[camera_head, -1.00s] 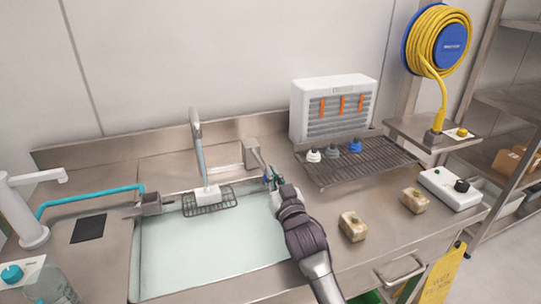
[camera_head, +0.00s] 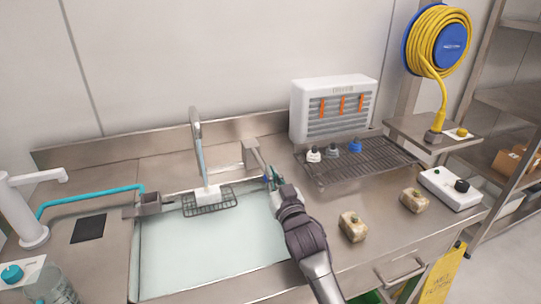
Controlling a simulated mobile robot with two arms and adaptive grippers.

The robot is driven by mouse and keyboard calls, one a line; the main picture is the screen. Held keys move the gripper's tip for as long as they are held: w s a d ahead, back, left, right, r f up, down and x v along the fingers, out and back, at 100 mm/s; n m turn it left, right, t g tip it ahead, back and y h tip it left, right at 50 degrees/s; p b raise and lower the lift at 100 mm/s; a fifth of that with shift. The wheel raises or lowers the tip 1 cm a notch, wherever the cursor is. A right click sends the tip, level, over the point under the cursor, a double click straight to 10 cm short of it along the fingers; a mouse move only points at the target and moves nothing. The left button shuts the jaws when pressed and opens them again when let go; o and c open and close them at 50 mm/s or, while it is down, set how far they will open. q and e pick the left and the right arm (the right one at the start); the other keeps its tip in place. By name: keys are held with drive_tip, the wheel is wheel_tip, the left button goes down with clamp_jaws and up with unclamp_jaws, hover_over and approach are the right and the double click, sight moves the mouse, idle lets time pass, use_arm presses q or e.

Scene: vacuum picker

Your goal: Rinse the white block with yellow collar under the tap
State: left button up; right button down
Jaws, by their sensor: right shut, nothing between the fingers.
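My right gripper (camera_head: 270,181) reaches over the sink's right rim, beside a small grey bracket with a bar. It is shut and seems empty; its fingertips are small and partly hidden. A curved metal tap (camera_head: 197,140) stands over the back of the sink (camera_head: 205,250), which holds pale water. A white block (camera_head: 207,194) sits at a wire basket (camera_head: 211,207) under the tap, left of my gripper and apart from it. I cannot make out a yellow collar on it. My left gripper is not in view.
A dark wire rack (camera_head: 365,168) holds small white, grey and blue pieces before a white box with orange strips (camera_head: 333,108). A white tap (camera_head: 28,212) and blue tube (camera_head: 85,200) stand left. A white control box (camera_head: 450,190) is at right.

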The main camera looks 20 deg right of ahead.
drive_tip(key=shift+f, duration=0.1)
wheel_tip(320, 180, up, 10)
idle(0.8)
